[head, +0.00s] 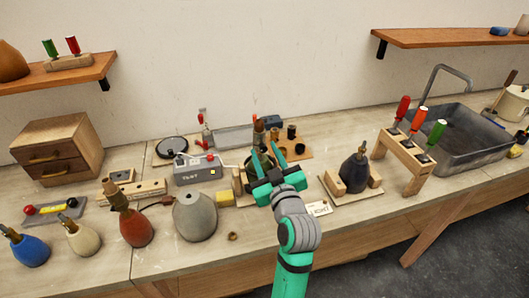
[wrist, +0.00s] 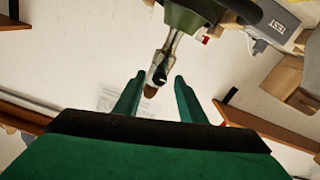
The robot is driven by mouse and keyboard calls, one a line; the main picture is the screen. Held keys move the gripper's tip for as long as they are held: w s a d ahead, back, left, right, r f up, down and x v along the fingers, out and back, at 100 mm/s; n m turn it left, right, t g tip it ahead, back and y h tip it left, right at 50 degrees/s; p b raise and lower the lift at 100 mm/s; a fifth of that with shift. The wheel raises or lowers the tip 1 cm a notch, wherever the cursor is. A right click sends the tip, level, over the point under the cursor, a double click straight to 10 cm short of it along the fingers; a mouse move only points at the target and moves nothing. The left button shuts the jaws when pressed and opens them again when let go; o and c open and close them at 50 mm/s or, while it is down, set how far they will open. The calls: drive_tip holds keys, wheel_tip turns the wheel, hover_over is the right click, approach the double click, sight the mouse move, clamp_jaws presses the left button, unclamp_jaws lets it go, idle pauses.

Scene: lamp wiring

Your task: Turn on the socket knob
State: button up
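A lamp with a dark green body (wrist: 190,15) shows upside down at the top of the wrist view. Its metal neck and socket (wrist: 172,42) point down toward my gripper (wrist: 159,76). A small dark knob (wrist: 159,76) on the socket, with a brownish tip below it, appears between my fingertips. My fingers are spread, with a visible gap on both sides; whether the knob is between them or just beyond is unclear. In the head view my gripper (head: 266,158) is at this lamp, mostly hiding it; the brown socket top (head: 258,126) shows above the fingers.
A grey TEST box (head: 197,169) stands left of my gripper. A grey lamp body (head: 194,216) and a yellow block (head: 224,199) are at the near left. A dark lamp body (head: 354,172) in a wooden cradle and a screwdriver rack (head: 405,160) stand to the right.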

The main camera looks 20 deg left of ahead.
drive_tip(key=shift+w+a, duration=0.2)
drive_tip(key=shift+w, duration=0.15)
drive_tip(key=shift+c, duration=0.3)
clamp_jaws()
